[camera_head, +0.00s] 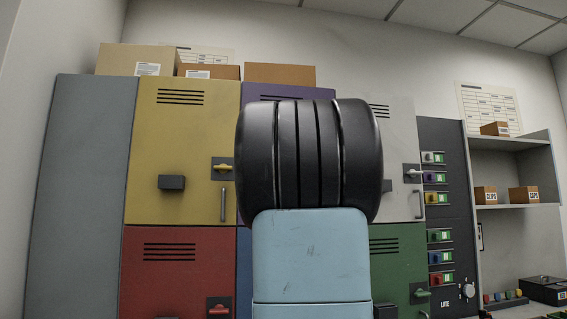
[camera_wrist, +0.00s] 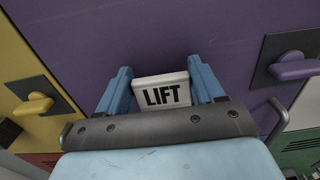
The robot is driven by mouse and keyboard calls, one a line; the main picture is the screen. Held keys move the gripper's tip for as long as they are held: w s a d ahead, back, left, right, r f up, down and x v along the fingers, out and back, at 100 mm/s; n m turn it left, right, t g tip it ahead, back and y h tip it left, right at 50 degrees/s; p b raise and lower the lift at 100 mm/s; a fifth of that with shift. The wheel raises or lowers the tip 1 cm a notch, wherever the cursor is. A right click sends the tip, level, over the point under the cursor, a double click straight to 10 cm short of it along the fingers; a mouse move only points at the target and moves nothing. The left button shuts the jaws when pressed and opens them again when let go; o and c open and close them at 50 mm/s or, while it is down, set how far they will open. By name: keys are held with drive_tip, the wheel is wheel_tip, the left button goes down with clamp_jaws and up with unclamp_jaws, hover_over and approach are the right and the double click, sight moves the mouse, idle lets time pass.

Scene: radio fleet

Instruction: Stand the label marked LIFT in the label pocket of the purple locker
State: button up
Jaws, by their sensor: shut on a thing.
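The white label marked LIFT (camera_wrist: 162,92) is between the blue fingers of my gripper (camera_wrist: 162,88) in the wrist view. My gripper is shut on it, with the lettering upright and facing the camera. The purple locker (camera_wrist: 185,35) fills the background just behind the label. In the head view only the upper part of the purple locker (camera_head: 290,92) shows, as my arm hides the rest. The label pocket is not visible; the label, fingers or wrist may cover it. I cannot tell whether the label touches the door.
A purple latch handle (camera_wrist: 292,69) is right of the gripper, and a yellow latch (camera_wrist: 33,105) is left. Yellow (camera_head: 150,120), red (camera_head: 180,285), green (camera_head: 392,270) and white (camera_head: 398,150) lockers surround the purple one. A shelf (camera_head: 510,207) stands at the far right.

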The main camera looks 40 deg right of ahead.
drive_tip(key=shift+f, duration=0.45)
drive_tip(key=o, duration=1.1)
drive_tip(key=v, duration=1.3)
drive_tip(key=shift+s+a, duration=0.15)
drive_tip(key=shift+s, duration=0.15)
drive_tip(key=shift+f, duration=0.1)
